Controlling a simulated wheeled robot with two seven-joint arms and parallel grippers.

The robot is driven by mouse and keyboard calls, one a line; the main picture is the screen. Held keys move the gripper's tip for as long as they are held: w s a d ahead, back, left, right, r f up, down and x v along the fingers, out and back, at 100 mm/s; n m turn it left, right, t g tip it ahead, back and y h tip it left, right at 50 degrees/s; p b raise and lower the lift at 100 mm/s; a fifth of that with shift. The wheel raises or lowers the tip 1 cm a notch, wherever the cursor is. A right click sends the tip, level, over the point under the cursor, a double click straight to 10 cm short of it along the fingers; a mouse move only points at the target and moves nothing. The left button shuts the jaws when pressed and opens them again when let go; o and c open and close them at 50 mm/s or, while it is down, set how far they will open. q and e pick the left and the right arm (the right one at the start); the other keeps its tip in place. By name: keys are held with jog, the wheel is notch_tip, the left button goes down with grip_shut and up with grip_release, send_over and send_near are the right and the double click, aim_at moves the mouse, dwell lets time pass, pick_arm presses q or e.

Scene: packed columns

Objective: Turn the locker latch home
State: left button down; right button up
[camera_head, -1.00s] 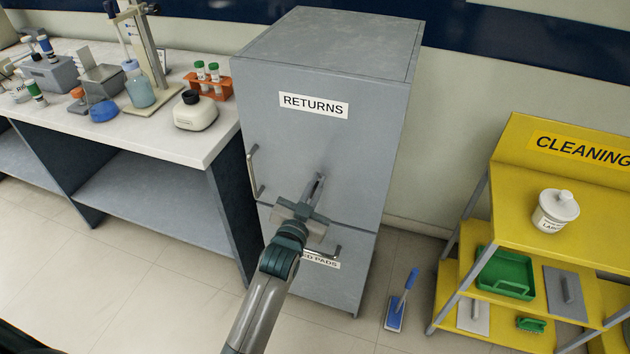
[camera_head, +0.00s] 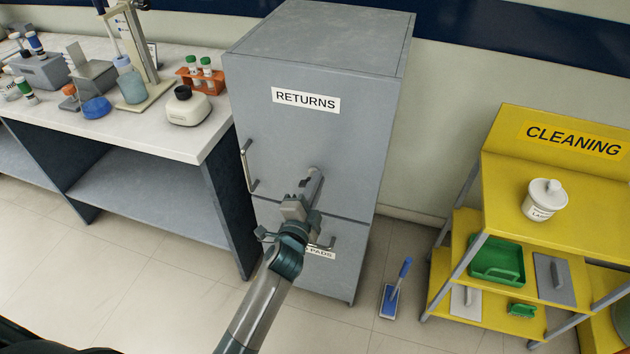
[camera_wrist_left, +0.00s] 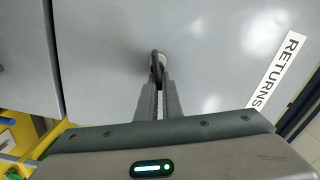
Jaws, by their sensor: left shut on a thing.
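The grey locker (camera_head: 349,125) labelled RETURNS stands upright with its upper door shut. My right gripper is not in view.
A vertical door handle (camera_head: 247,167) is on the locker's left edge. A lower door has a horizontal handle (camera_head: 327,245). A lab bench (camera_head: 180,140) stands close on the left. A yellow cleaning rack (camera_head: 490,150) and a blue brush (camera_head: 392,295) are on the right.

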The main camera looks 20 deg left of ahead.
pick_arm(q)
jog(key=m, duration=0.2)
jog(key=f+m, duration=0.1)
jog(key=m, duration=0.1)
jog(key=shift+d, duration=0.1)
dwell(0.3)
jog(key=c, duration=1.9)
grip_release()
